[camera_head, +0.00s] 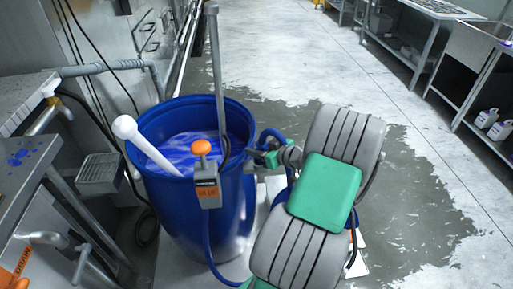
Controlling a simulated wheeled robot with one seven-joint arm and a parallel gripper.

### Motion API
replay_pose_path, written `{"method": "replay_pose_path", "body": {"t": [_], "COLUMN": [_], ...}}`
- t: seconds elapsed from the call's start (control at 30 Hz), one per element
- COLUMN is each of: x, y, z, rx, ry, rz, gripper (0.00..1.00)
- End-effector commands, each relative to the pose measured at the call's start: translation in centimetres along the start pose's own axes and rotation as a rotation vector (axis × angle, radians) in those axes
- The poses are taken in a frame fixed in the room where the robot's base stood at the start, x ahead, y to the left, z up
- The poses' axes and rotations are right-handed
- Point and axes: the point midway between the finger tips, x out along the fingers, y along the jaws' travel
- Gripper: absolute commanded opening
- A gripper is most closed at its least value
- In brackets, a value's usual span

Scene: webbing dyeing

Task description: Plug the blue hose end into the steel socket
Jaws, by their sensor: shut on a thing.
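My gripper (270,158) is small in view at the right side of a blue barrel, partly hidden by my arm. It is shut on the end of a blue hose (271,134), which arches up beside it. The hose end itself is mostly covered by the jaws. A small grey metal part shows by the barrel rim just left of my gripper; I cannot tell whether it is the steel socket, or whether the hose end touches it.
The open blue barrel (240,218) holds blue liquid, a white paddle (150,145) and an upright grey pole (215,70). A grey box with an orange knob (202,147) hangs on its front rim. Steel benches stand left and upper right. Wet floor (420,190) at right is open.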

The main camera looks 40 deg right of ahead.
Motion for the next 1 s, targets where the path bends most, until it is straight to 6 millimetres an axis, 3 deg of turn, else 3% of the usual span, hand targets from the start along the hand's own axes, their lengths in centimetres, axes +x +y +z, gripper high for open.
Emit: {"method": "replay_pose_path", "body": {"t": [0.37, 0.4, 0.7, 1.0], "x": [0.21, 0.21, 0.21, -0.41], "y": [0.03, 0.03, 0.01, 0.10], "z": [0.45, 0.45, 0.49, 0.57], "rx": [-0.001, -0.001, -0.001, 0.000], "ry": [0.001, 0.001, 0.000, -0.001], "rz": [0.000, 0.000, 0.000, 0.002], "gripper": [0.00, 0.38, 0.61, 0.61]}}
